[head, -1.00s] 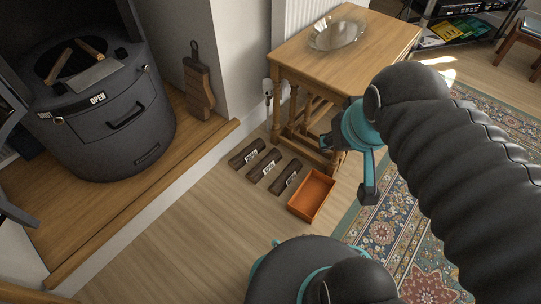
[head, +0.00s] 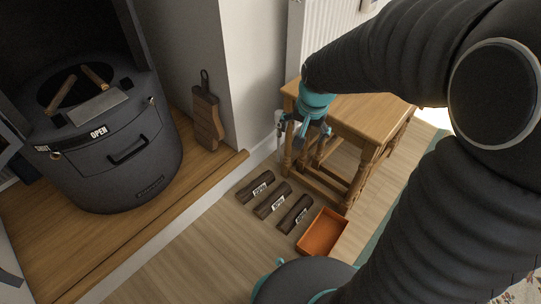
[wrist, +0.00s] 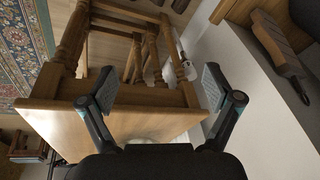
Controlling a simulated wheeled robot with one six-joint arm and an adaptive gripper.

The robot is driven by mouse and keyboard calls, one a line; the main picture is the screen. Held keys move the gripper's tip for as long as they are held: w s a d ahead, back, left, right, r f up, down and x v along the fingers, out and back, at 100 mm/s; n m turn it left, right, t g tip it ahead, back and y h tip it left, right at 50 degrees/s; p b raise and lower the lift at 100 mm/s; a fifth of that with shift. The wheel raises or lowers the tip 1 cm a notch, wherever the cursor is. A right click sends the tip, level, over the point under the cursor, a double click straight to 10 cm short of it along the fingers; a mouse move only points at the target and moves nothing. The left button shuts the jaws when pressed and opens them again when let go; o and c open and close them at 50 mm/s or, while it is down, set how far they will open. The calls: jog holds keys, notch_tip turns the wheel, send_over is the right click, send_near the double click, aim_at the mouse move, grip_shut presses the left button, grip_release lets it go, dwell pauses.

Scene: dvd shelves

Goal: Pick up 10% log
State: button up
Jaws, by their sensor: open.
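Three dark brown logs lie side by side on the wood floor in the head view: a left log (head: 255,187), a middle log (head: 272,200) and a right log (head: 294,214). Each bears a small white label, too small for me to tell surely which reads 10%. My gripper (head: 304,130) is in front of the small table's left corner, up and to the right of the logs in the picture and apart from them. In the wrist view my gripper (wrist: 160,88) is open and empty, with the table behind its fingers.
An orange tray (head: 322,233) stands just right of the logs. The wooden side table (head: 362,118) stands behind them. A dark stove (head: 118,150) sits on a raised wooden hearth (head: 196,172) at left, with a wooden board (head: 205,115) against the wall. Floor left of the logs is clear.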

jog(key=w+a+f+m+g, duration=0.1)
jog(key=w+a+f+m, duration=0.1)
jog(key=w+f, duration=0.5)
jog(key=m+g+b, duration=0.2)
jog(key=m, duration=0.1)
send_over(274, 197)
jog(key=f, duration=3.4)
jog(key=shift+s+d+f, duration=0.1)
jog(key=shift+s+f, duration=0.1)
jog(key=shift+f, duration=0.05)
jog(key=shift+w+a+f+b, duration=0.15)
jog(key=shift+f+b, duration=0.1)
jog(key=shift+f, duration=1.4)
jog(key=shift+w+a+f+b, duration=0.1)
jog(key=shift+w+f+b, duration=0.1)
jog(key=shift+f, duration=1.4)
jog(key=c, duration=1.4)
